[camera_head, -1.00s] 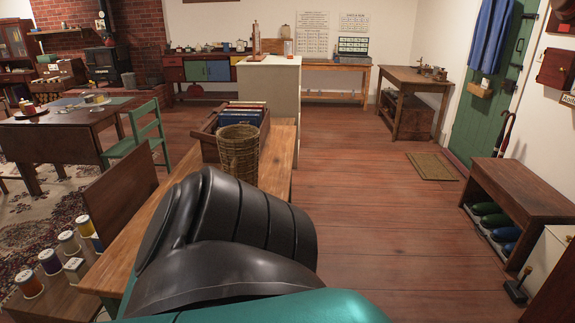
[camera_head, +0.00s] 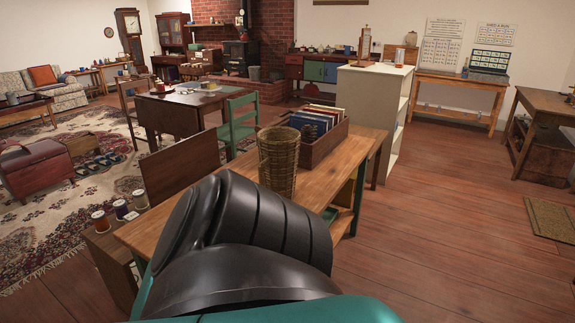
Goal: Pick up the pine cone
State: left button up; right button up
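Neither of my grippers shows in this view.
A wooden table (camera_head: 345,160) stands close ahead, bearing a wicker basket (camera_head: 278,160) and a wooden crate of books (camera_head: 325,150). Spools (camera_head: 121,209) stand at the left on a low surface. A white shelf unit (camera_head: 365,95) is behind. The floor (camera_head: 450,210) at right is open.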

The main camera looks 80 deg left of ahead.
aim_at(307, 134)
jog(key=i+j+u, duration=0.1)
jog(key=i+u, duration=0.5)
jog(key=u, duration=0.2)
jog(key=i+u, duration=0.9)
jog(key=u, duration=0.2)
jog(key=i+l+u, duration=0.15)
jog(key=i+u, duration=0.4)
jog(key=u, duration=0.25)
jog(key=i+l+u, duration=0.15)
jog(key=u, duration=0.3)
jog(key=i+l+u, duration=0.15)
jog(key=u, duration=0.25)
